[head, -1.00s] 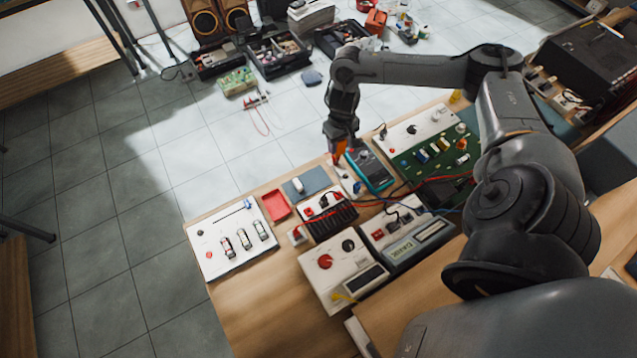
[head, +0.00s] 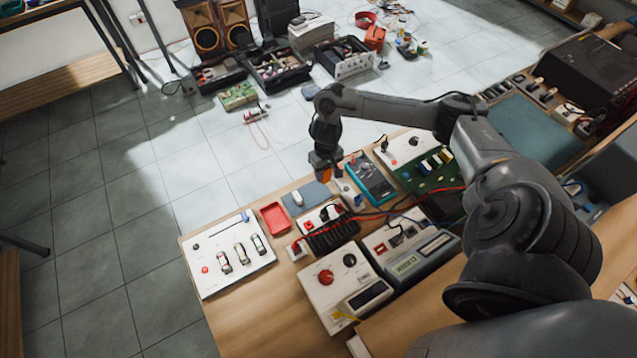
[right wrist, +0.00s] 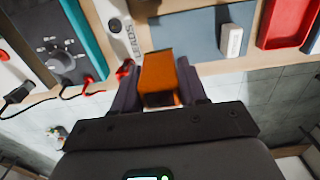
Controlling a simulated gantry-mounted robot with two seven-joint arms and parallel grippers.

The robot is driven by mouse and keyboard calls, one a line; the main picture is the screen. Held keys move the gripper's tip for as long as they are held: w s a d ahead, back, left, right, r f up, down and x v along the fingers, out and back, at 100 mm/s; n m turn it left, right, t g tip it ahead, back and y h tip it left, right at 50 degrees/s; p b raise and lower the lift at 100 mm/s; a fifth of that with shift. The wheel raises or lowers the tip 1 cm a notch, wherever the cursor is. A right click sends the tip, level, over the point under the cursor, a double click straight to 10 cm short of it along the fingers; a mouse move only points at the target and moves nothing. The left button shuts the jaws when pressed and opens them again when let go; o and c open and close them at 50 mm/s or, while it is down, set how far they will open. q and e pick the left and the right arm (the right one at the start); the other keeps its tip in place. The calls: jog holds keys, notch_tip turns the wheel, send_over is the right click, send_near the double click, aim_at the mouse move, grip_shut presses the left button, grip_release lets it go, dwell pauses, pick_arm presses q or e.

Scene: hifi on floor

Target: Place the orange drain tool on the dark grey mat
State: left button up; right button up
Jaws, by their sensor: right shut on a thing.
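My right gripper (head: 324,171) is shut on the orange drain tool (right wrist: 158,76) and holds it above the bench. Only a small orange part of the tool (head: 325,175) shows below the fingers in the head view. The grey mat (head: 316,193) lies flat on the bench just below and left of the gripper. In the right wrist view the mat (right wrist: 195,35) lies beyond the tool, which overlaps its near edge in the picture. A small white block (right wrist: 232,39) rests on the mat. My left gripper is not in view.
A red tray (head: 275,218) lies left of the mat. A teal-edged multimeter (head: 372,178) lies to its right, with wires nearby. A black terminal block (head: 330,234) stands in front. The bench edge is close behind the mat, with tiled floor beyond.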

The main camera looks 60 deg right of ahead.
jog(key=shift+w+a+f, duration=0.75)
jog(key=shift+a+f, duration=0.05)
jog(key=shift+a, duration=0.15)
jog(key=shift+f+b, duration=0.5)
jog(key=shift+f, duration=1.45)
jog(key=o, duration=1)
jog(key=shift+f, duration=0.1)
jog(key=shift+o, duration=0.2)
